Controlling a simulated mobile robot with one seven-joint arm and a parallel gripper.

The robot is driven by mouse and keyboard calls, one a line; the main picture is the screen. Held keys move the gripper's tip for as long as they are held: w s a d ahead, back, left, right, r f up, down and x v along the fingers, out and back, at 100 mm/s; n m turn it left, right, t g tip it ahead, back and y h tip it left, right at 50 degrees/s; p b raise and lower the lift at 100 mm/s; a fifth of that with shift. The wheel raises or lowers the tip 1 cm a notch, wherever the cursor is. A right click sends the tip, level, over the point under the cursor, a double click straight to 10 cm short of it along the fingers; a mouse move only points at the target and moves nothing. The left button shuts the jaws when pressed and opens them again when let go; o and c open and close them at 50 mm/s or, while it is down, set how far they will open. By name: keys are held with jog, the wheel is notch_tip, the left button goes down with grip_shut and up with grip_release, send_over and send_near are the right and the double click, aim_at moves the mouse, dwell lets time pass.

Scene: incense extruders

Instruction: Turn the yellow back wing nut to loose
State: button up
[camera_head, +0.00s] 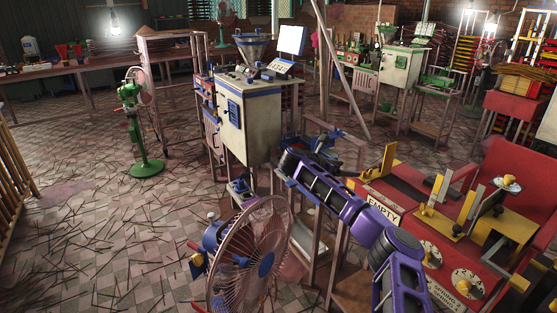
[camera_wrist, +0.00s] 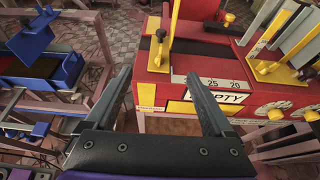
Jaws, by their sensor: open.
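A red machine (camera_wrist: 154,88) with yellow fittings is in front of my gripper in the wrist view; it also shows at the right of the head view (camera_head: 388,193). Small yellow knob-like pieces stand on it, one on an upright plate's foot (camera_wrist: 262,67) and one at the front (camera_wrist: 275,113). I cannot tell which piece, if any, is the yellow back wing nut. My gripper (camera_wrist: 160,74) is open and empty, its fingers wide apart. In the wrist view its fingertips overlap the machine's left part; whether they touch it is unclear.
A blue tray-like fixture (camera_wrist: 40,55) on a wooden frame stands left of my gripper. A caged fan (camera_head: 256,252) stands in the foreground. A white cabinet machine (camera_head: 250,125) stands behind. Tiled floor (camera_head: 90,210) at left is mostly free, with scattered sticks.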

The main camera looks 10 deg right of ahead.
jog(key=w+a+r+n+t, duration=0.1)
jog(key=a+r+n+t, duration=0.1)
jog(key=a, duration=0.8)
jog(key=w+a+r+n+t, duration=0.1)
jog(key=a+n+t, duration=0.3)
jog(key=a, duration=0.7)
jog(key=shift+w+a+r+n+y, duration=0.3)
jog(key=shift+w+r+n, duration=0.1)
jog(key=shift+w, duration=0.25)
jog(key=c, duration=0.7)
jog(key=shift+w+d+f, duration=0.1)
jog(key=shift+f, duration=0.2)
jog(key=shift+c, duration=0.4)
jog(key=m+g+h, duration=0.1)
jog(key=m+g, duration=0.6)
send_near(368, 171)
jog(key=x, duration=1)
jog(key=shift+w+f, duration=0.1)
jog(key=shift+w, duration=0.1)
